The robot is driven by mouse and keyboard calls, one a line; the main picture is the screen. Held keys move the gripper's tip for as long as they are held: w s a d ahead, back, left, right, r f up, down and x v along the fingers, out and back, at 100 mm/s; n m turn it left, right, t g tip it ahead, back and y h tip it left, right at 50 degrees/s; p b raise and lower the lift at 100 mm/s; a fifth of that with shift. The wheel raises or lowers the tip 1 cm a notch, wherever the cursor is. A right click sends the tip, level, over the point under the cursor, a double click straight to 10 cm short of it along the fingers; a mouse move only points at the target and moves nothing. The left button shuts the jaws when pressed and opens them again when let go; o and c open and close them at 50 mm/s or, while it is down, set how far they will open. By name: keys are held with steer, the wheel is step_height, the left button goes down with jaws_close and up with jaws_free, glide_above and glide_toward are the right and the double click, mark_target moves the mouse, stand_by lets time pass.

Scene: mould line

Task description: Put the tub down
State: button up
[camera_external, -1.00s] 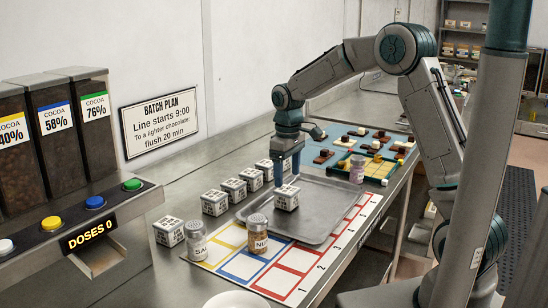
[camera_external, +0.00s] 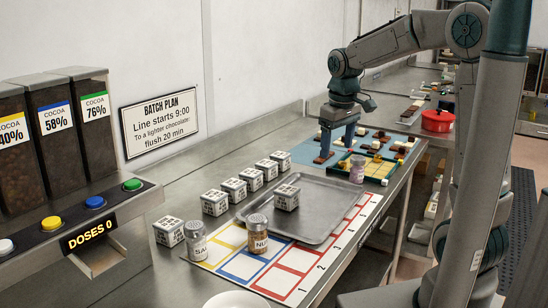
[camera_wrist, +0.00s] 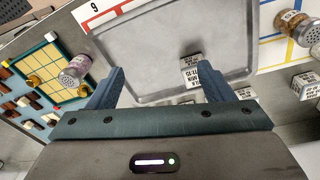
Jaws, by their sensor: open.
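A small white tub with dark print (camera_external: 286,197) sits upright on the grey metal tray (camera_external: 318,222), towards its left side. It also shows on the tray in the wrist view (camera_wrist: 190,66). My gripper (camera_external: 337,154) is open and empty, with its two blue fingers apart. It is above the bench beyond the tray's far end, in front of the blue mat as seen here, and clear of the tub.
Several similar tubs (camera_external: 233,189) stand in a row left of the tray. Two shakers (camera_external: 257,236) stand on the coloured grid sheet (camera_external: 290,285). A pink-purple shaker (camera_external: 357,169) stands near the yellow-and-green board (camera_external: 378,172). A red pot (camera_external: 437,121) is at the far right.

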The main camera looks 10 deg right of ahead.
steer(key=s+d+f+m+t, duration=0.1)
steer(key=s+d+m, duration=0.2)
steer(key=s+d, duration=0.3)
steer(key=s+d+f+m+t, duration=0.1)
steer(key=s+d+m, duration=0.1)
steer(key=s+d, duration=0.4)
steer(key=s, duration=0.4)
steer(key=shift+s+m, duration=0.3)
steer(key=shift+m, duration=0.1)
steer(key=shift+o, duration=0.5)
steer(key=shift+f, duration=0.1)
